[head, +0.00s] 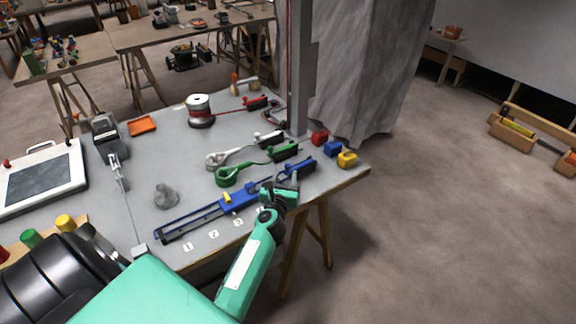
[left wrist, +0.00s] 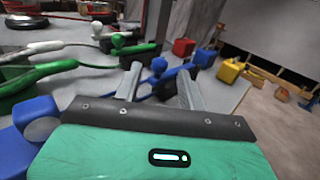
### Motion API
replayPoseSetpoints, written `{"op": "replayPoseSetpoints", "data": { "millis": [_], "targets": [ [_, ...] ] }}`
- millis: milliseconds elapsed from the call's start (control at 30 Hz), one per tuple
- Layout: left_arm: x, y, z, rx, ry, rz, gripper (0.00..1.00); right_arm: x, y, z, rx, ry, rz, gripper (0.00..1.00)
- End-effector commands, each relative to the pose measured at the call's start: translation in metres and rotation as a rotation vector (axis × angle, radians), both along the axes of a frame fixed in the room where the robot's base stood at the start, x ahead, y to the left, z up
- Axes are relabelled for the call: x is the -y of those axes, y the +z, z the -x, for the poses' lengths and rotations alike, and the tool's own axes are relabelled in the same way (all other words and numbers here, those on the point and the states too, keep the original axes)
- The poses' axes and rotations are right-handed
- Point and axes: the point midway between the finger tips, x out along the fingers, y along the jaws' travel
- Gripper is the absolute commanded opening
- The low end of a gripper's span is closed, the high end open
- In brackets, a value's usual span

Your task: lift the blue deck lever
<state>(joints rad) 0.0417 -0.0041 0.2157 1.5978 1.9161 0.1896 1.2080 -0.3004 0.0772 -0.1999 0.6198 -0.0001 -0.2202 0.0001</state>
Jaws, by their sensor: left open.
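The blue deck lever (head: 305,164) stands near the right end of the grey workbench, at the end of a row with green, white and red ones. In the left wrist view the blue deck lever (left wrist: 159,65) has a round blue knob, seen between and beyond my fingers. My left gripper (head: 284,186) is open, just in front of the lever on the bench's near side. In the left wrist view its fingers (left wrist: 158,72) are spread apart with nothing clearly held. Parts of the lever are hidden behind the fingers. My right gripper is out of view.
Red (head: 319,138), blue (head: 332,149) and yellow (head: 347,159) blocks sit right of the lever. The green lever (head: 284,152) is close behind it. A blue rail (head: 190,221) with a yellow knob lies left of my gripper. A grey post (head: 301,70) rises behind.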

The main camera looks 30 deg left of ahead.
Motion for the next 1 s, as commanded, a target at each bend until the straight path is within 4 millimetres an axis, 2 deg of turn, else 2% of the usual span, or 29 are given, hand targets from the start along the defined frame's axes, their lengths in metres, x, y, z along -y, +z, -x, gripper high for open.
{"op": "replayPoseSetpoints", "data": {
  "millis": [100,300,500,733,767,967,1000],
  "targets": [
    [-0.008,0.000,-0.020,0.001,0.000,-0.001,0.41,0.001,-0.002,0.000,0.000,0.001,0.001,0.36],
    [-0.017,-0.001,-0.041,0.001,0.000,-0.001,0.41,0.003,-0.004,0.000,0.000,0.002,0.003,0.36],
    [-0.020,0.000,-0.049,0.001,-0.001,-0.001,0.41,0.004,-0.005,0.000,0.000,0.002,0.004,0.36],
    [-0.020,0.000,-0.049,0.001,-0.001,-0.001,0.41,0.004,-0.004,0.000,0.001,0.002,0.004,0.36],
    [-0.020,0.000,-0.049,0.001,-0.001,-0.001,0.39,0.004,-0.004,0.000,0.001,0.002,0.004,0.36],
    [-0.020,0.000,-0.049,0.001,-0.001,-0.001,0.00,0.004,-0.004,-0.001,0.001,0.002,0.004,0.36],
    [-0.020,0.000,-0.049,0.001,-0.001,-0.001,0.00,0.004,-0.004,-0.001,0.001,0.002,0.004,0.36]
  ]
}}
